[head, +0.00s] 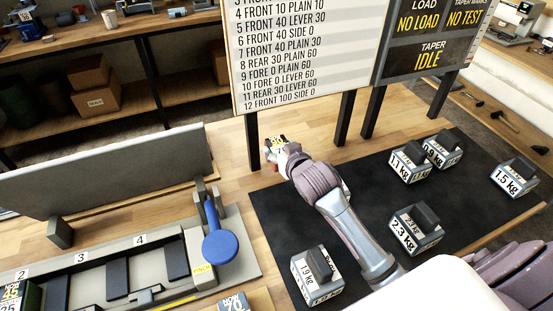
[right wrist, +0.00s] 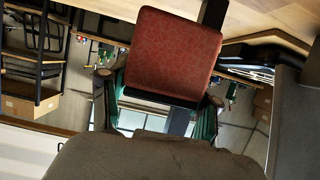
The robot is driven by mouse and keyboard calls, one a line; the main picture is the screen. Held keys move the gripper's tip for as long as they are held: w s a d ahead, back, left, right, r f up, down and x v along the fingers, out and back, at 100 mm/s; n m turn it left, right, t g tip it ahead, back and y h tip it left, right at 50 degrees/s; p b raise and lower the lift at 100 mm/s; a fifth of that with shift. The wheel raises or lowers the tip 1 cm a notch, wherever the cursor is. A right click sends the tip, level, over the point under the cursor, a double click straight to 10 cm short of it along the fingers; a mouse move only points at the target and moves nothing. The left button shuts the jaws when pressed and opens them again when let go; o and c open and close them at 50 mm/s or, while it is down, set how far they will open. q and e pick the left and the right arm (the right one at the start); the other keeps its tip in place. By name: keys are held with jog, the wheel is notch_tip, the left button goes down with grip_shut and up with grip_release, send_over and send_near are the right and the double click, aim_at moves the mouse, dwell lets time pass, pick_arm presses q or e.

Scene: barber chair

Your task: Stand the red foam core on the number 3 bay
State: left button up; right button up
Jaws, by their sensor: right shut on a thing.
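The red foam core (right wrist: 172,55) fills the upper middle of the right wrist view, between the two fingers of my right gripper (right wrist: 158,100). In the head view my right gripper (head: 278,152) is shut on it beside the sign post, above the wooden bench; the core is mostly hidden there, with only a small coloured label showing. The number 3 bay (head: 87,290) is at lower left in the head view, under its label 3, well to the left of the gripper. No block shows in the visible part of that bay. My left gripper is not in view.
The bay fixture (head: 240,262) has a grey back wall (head: 110,170) and a blue paddle (head: 218,242). A labelled block (head: 14,297) is near bay 2, another (head: 233,302) at the bottom edge. Several kilogram weights stand on the black mat (head: 350,205). Sign posts (head: 344,118) rise behind.

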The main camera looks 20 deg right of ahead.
aim_at(277, 151)
jog(key=shift+w+r, duration=0.1)
jog(key=shift+w, duration=1)
notch_tip(277, 151, down, 3)
jog(key=shift+r, duration=0.1)
jog(key=shift+f, duration=2.25)
jog(key=shift+s, duration=0.1)
jog(key=o, duration=1.2)
jog(key=shift+f, duration=0.15)
